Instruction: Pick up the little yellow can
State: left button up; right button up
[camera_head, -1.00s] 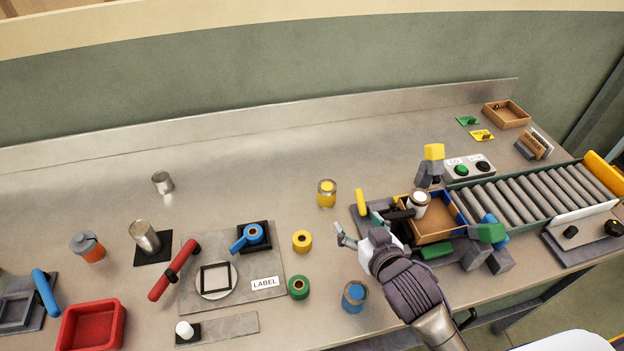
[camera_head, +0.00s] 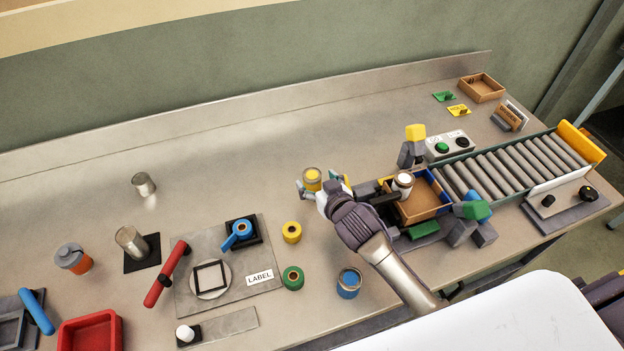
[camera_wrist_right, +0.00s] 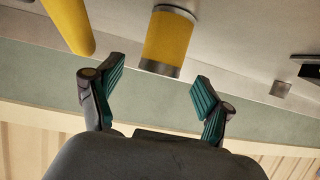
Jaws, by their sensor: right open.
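The little yellow can (camera_head: 312,178), with metal rims, stands on the grey bench in the head view. My right gripper (camera_head: 319,184) is right at it, and its fingers reach on either side of the can. In the right wrist view the yellow can (camera_wrist_right: 168,40) stands just ahead of the open fingers (camera_wrist_right: 155,90), roughly between them but beyond their tips. No contact shows there. My left gripper is in neither view.
Right of the can are a yellow-handled fixture, a cardboard box (camera_head: 428,207) with a white-lidded jar, and a roller conveyor (camera_head: 520,168). The bench behind the can is clear.

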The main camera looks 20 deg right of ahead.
aim_at(313, 176)
jog(key=shift+p+x, duration=0.3)
jog(key=shift+x, duration=1.6)
jog(key=shift+s+r, duration=0.1)
jog(key=shift+r, duration=0.05)
jog(key=shift+c, duration=0.8)
jog(key=c, duration=1.1)
jog(key=shift+c, duration=0.5)
jog(key=shift+r, duration=0.1)
